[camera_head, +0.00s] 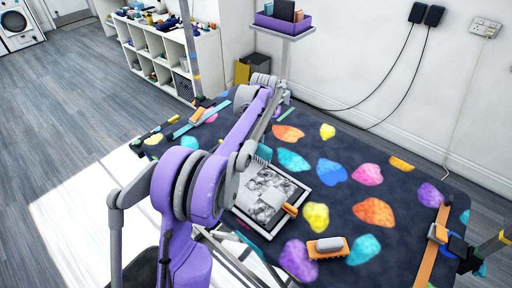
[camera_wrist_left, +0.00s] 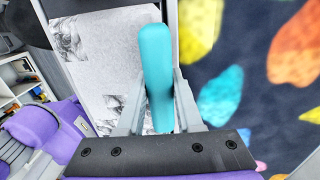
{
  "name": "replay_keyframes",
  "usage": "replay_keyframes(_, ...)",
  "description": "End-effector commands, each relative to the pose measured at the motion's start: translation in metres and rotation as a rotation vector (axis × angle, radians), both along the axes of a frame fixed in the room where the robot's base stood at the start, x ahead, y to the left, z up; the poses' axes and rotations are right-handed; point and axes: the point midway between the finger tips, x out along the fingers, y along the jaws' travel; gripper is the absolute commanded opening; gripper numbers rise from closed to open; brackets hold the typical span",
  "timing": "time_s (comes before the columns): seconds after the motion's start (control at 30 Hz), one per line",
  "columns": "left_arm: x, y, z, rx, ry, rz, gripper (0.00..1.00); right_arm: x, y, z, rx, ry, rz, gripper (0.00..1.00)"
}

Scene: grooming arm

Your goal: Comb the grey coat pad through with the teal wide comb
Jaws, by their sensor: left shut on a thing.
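The grey coat pad (camera_head: 262,213) is a pale-framed panel with mottled grey patches, lying on the dark patterned table top. It also shows in the left wrist view (camera_wrist_left: 98,45). The teal wide comb (camera_head: 264,152) shows at the pad's far edge, partly hidden by my left arm. In the left wrist view its teal handle (camera_wrist_left: 157,60) stands between my left fingers, over the pad. My left gripper (camera_wrist_left: 159,100) is shut on this handle; in the head view the arm mostly covers it. Whether the teeth touch the pad cannot be told. My right gripper is not in view.
A small orange item (camera_head: 290,210) lies at the pad's right edge. Orange straps (camera_head: 432,250) cross the table's right end. A purple bin (camera_head: 284,22) stands on a raised shelf behind. The table's right middle is mostly clear.

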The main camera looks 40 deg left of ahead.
Motion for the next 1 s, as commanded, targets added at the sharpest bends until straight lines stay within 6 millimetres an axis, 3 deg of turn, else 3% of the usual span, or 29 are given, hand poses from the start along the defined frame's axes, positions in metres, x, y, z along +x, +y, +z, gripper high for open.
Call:
replay_keyframes(0.37, -0.001, -0.008, 0.000, -0.001, 0.002, -0.003, 0.00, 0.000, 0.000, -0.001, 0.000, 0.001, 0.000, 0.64)
replay_keyframes(0.8, -0.007, -0.078, -0.001, -0.001, 0.002, -0.004, 0.00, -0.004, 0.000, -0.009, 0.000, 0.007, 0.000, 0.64)
replay_keyframes(1.0, -0.009, -0.097, -0.001, -0.002, 0.002, -0.002, 0.00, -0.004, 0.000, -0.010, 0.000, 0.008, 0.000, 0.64)
